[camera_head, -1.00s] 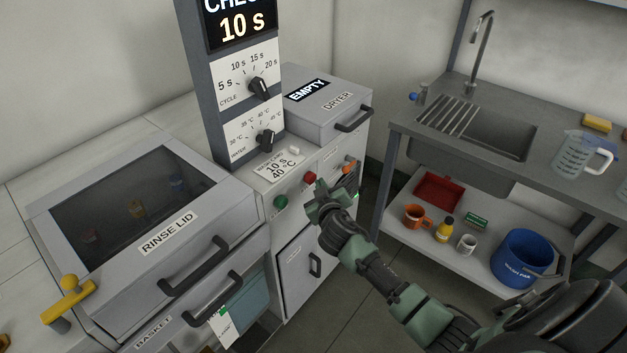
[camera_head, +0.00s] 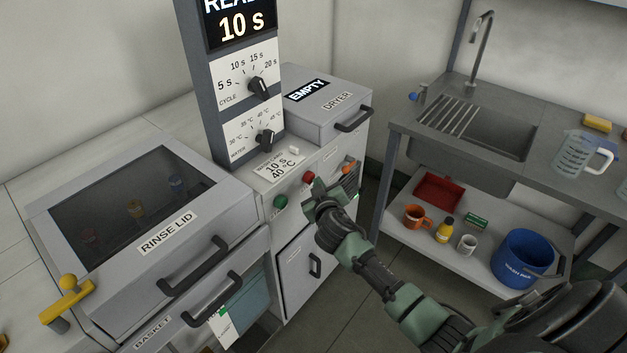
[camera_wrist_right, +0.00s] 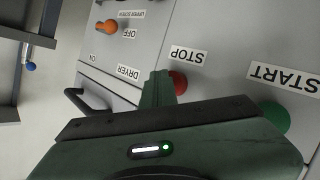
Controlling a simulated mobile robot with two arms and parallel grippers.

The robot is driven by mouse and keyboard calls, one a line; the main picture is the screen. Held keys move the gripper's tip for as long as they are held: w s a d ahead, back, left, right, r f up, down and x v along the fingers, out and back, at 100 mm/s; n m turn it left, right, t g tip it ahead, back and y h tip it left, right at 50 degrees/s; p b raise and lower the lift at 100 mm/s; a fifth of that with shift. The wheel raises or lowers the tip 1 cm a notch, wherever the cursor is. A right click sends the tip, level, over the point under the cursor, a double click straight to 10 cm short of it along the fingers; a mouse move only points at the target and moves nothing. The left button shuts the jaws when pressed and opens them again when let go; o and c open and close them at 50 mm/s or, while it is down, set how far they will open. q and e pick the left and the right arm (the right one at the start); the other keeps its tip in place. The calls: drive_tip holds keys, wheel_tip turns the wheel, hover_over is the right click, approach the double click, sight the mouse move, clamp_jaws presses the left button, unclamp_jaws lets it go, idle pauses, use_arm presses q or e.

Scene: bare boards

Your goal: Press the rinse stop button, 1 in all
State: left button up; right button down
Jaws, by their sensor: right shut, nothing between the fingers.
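The red stop button (camera_head: 309,177) is on the front panel of the rinse machine, right of the green start button (camera_head: 280,202). In the right wrist view the red button (camera_wrist_right: 179,83) sits beside its STOP label, and the green button (camera_wrist_right: 276,119) is below the START label. My right gripper (camera_head: 317,188) is shut and empty, its tips close to the red button. In the right wrist view the fingers (camera_wrist_right: 157,88) partly cover the button's left edge; I cannot tell whether they touch it. My left gripper is not in view.
The display (camera_head: 240,22) reads 10 s, its upper word cut off. The rinse lid (camera_head: 135,208) is closed, with several coloured items dimly visible beneath. The dryer (camera_head: 325,100) reads EMPTY. An orange switch (camera_wrist_right: 107,26) is near the fingers. A sink bench (camera_head: 400,128) stands right.

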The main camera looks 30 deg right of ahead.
drive_tip(key=shift+r, duration=0.1)
drive_tip(key=shift+s+d+p, duration=0.3)
drive_tip(key=shift+s, duration=0.45)
drive_tip(key=shift+s+d+p, duration=0.25)
drive_tip(key=shift+s+d, duration=0.1)
drive_tip(key=shift+s, duration=0.4)
drive_tip(key=shift+s+d+p, duration=0.2)
drive_tip(key=shift+s+d, duration=0.1)
drive_tip(key=shift+s, duration=0.5)
drive_tip(key=shift+s+d+p, duration=0.25)
drive_tip(key=shift+s+d, duration=0.1)
drive_tip(key=shift+s, duration=0.4)
